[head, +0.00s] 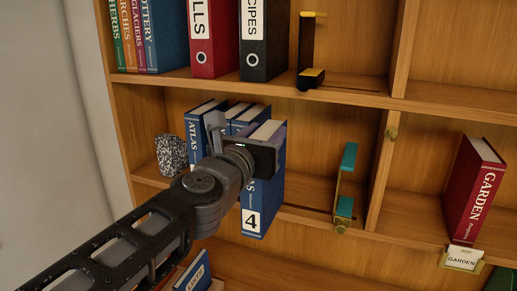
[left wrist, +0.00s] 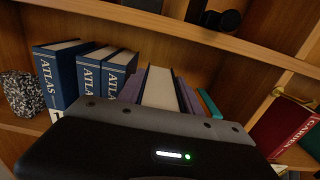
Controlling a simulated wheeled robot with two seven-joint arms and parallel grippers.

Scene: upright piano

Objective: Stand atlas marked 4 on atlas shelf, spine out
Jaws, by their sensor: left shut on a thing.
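My left gripper (head: 258,148) is shut on the blue atlas marked 4 (head: 264,192). The atlas is upright, its spine with the white 4 label facing out, and its lower end shows in front of the shelf edge. In the left wrist view its pale page top (left wrist: 158,86) shows between the fingers. Several blue atlases (head: 198,118) stand on the atlas shelf (head: 303,217) to its left, also in the left wrist view (left wrist: 54,75). My gripper and arm hide part of them. My right gripper is not in view.
A speckled block (head: 171,155) stands left of the atlases. A teal bookend (head: 345,190) stands to the right, with a gap before it. A divider (head: 382,170) separates the bay with the red Garden book (head: 473,190). Binders (head: 264,40) fill part of the shelf above.

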